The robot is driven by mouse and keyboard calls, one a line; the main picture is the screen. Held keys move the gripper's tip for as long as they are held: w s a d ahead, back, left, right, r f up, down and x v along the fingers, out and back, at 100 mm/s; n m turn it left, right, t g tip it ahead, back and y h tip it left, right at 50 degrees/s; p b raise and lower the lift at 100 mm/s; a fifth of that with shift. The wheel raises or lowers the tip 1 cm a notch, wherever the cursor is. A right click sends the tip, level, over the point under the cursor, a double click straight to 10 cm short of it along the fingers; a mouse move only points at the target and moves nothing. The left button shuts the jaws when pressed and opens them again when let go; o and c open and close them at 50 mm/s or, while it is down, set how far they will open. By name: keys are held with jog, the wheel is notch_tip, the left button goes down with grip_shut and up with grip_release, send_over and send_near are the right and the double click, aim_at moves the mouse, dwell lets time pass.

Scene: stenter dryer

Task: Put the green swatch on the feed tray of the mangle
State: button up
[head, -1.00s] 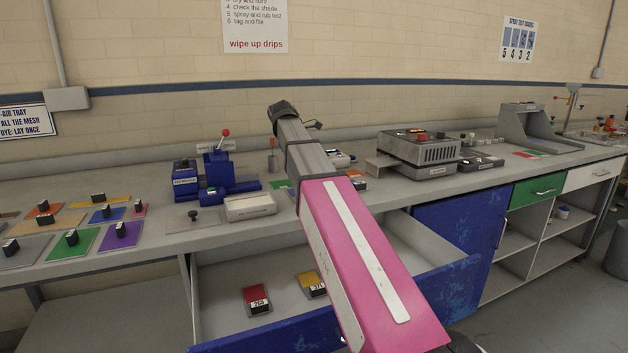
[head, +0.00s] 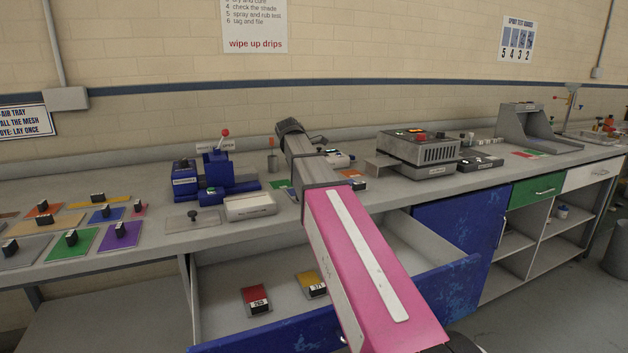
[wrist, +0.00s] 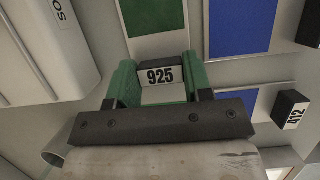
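My gripper (wrist: 158,78) points down at the bench; in the head view my arm hides it. In the wrist view its two fingers lie on either side of a block labelled 925 (wrist: 160,76). I cannot tell whether they press on it. A green swatch (wrist: 155,15) lies just beyond the block, and a green patch (head: 283,184) shows beside my arm in the head view. The blue mangle (head: 212,180) with a red-knobbed lever stands to the left. A flat grey plate (head: 180,221) with a dark knob lies in front of it; I cannot tell if it is the feed tray.
A pale box (head: 250,207) stands between the mangle and my arm. Blue swatches (wrist: 240,25) and a block labelled 412 (wrist: 291,110) lie to the right. The drawer (head: 230,275) below is open, holding red and yellow pieces. Several coloured cards with dark blocks lie at left.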

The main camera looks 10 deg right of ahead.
jog(key=shift+c, duration=1)
jog(key=shift+r, duration=0.15)
